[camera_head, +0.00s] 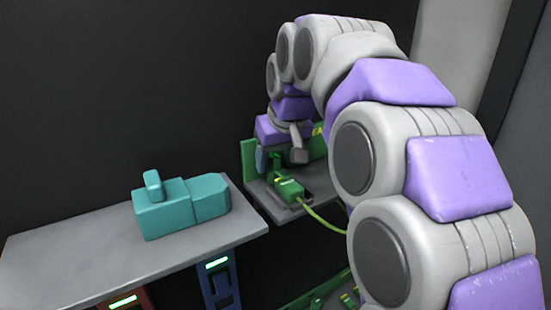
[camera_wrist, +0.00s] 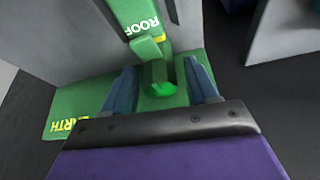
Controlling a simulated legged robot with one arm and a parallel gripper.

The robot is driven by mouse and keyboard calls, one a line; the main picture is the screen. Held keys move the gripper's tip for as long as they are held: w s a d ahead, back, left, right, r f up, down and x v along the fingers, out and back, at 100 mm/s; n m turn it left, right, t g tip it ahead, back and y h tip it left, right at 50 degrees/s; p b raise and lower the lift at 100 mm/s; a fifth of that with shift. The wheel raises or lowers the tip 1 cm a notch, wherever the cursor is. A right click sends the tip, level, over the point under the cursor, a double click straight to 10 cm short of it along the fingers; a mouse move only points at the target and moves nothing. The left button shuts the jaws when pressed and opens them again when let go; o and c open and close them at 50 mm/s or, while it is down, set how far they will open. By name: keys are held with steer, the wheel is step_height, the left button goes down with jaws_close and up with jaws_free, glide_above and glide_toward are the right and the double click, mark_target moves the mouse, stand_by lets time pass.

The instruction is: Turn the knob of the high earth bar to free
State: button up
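The high earth bar is the green plate (camera_head: 249,160) on a grey shelf, marked "EARTH" in the wrist view (camera_wrist: 52,125). A bright green knob (camera_wrist: 162,89) shows in the wrist view, with a green part behind it. My gripper (camera_wrist: 162,82) has its two blue fingers apart, one on each side of the knob, with gaps visible between fingers and knob. In the head view my gripper (camera_head: 272,160) is at the bar, and my arm hides much of that area. The knob's setting cannot be read.
A green block (camera_head: 286,191) marked "ROOF" (camera_wrist: 138,22) sits on the shelf, with a yellow-green cable (camera_head: 325,220) running from it. More green hardware (camera_head: 318,298) is lower down. A teal device (camera_head: 180,207) stands on a grey table (camera_head: 95,245) at the left.

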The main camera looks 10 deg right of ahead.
steer(key=shift+o, duration=0.2)
steer(key=shift+w+f, duration=0.15)
steer(key=shift+w, duration=0.05)
steer(key=v, duration=0.8)
steer(key=shift+b, duration=0.3)
step_height(320, 180, up, 8)
steer(key=p, duration=0.7)
glide_above(282, 175)
steer(key=s, duration=0.3)
steer(key=shift+s+d+r, duration=0.2)
steer(key=shift+d+r, duration=0.1)
steer(key=shift+r, duration=0.1)
steer(key=shift+a, duration=0.1)
